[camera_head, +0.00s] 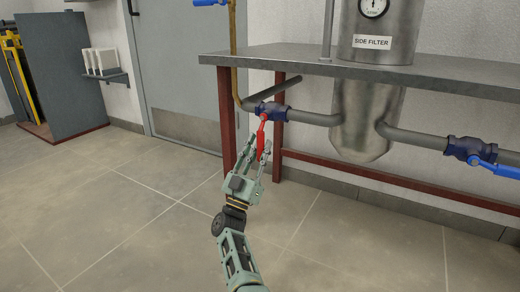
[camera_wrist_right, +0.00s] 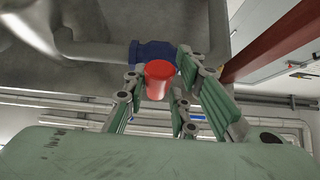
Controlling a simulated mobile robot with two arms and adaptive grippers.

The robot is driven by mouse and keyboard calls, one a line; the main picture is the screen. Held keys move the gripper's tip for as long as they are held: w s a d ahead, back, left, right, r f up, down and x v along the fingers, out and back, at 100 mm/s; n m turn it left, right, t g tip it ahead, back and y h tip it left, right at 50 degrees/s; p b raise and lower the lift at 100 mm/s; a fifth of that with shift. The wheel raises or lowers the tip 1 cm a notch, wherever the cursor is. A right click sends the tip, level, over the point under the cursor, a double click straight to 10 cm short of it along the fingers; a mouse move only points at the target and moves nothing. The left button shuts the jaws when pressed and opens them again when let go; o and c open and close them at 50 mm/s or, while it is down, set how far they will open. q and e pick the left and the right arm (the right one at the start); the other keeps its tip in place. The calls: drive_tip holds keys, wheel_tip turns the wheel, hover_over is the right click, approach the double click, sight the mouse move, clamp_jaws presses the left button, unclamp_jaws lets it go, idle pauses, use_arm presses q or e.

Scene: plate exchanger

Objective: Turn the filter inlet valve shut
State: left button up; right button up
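The valve with the red lever (camera_head: 262,130) has a dark blue body (camera_head: 270,112) on the pipe left of the side filter (camera_head: 368,110). The lever hangs down, across the pipe's run. My right gripper (camera_head: 258,150) is below the valve, with its fingers on either side of the lever. In the right wrist view the red lever end (camera_wrist_right: 158,80) shows between the spread green fingers, with small gaps beside it; firm contact is not visible. My left gripper is not in view.
A blue-levered valve (camera_head: 470,150) sits on the pipe right of the filter. A grey bench top (camera_head: 290,64) on red legs (camera_head: 228,115) stands above the piping, and a low red rail runs behind. The floor in front is clear. A grey door is at the back left.

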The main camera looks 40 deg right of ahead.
drive_tip(key=shift+o, duration=1.2)
drive_tip(key=v, duration=1.2)
